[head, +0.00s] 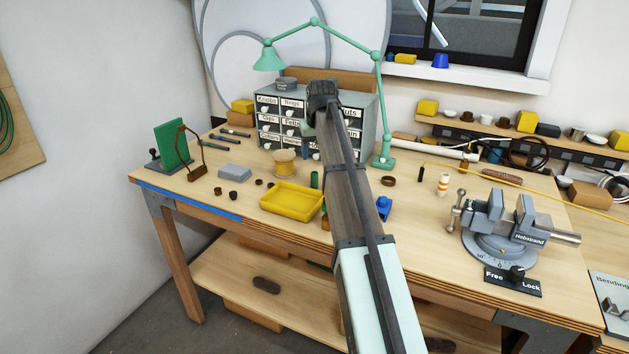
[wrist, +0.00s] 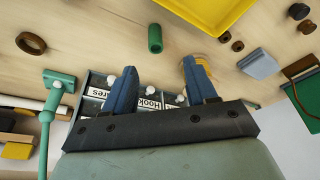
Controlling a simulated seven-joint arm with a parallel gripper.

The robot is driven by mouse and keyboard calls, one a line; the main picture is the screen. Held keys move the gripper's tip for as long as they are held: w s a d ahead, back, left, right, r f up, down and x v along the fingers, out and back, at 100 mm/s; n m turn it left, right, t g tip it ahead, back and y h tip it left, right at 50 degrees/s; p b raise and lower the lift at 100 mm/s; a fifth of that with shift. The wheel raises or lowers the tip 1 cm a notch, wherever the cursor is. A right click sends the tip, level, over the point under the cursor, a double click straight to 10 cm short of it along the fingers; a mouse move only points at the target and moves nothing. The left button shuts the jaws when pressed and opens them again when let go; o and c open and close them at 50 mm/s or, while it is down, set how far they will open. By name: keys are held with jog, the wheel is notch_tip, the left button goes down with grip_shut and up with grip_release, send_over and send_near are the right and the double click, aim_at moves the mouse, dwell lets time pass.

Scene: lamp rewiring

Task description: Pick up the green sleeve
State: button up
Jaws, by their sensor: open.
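The green sleeve (head: 314,180) is a small green cylinder standing on the bench, just right of the yellow tray's back corner and close to my arm in the head view. In the wrist view the green sleeve (wrist: 155,39) shows whole, beyond my fingertips and between their lines. My gripper (wrist: 158,64) has its two blue fingers spread wide, with nothing between them. It is apart from the sleeve. In the head view my arm reaches up over the bench and the fingers cannot be made out.
The yellow tray (head: 281,209) lies left of the sleeve, with a wire spool (head: 285,163) behind. A drawer cabinet (head: 268,125) and a green lamp (head: 384,161) stand at the back. A brown ring (head: 388,181) and a vise (head: 497,238) are to the right.

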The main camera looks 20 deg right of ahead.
aim_at(315, 173)
jog(key=x, duration=0.6)
jog(key=shift+f, duration=0.15)
jog(key=shift+w+d+x, duration=0.1)
jog(key=shift+d+x, duration=0.05)
jog(key=shift+x, duration=0.75)
jog(key=shift+w+d+x, duration=0.1)
jog(key=shift+d+x, duration=0.1)
jog(key=shift+x, duration=0.65)
jog(key=shift+w+d+x, duration=0.1)
jog(key=shift+d+x, duration=0.05)
jog(key=shift+x, duration=0.75)
grip_shut()
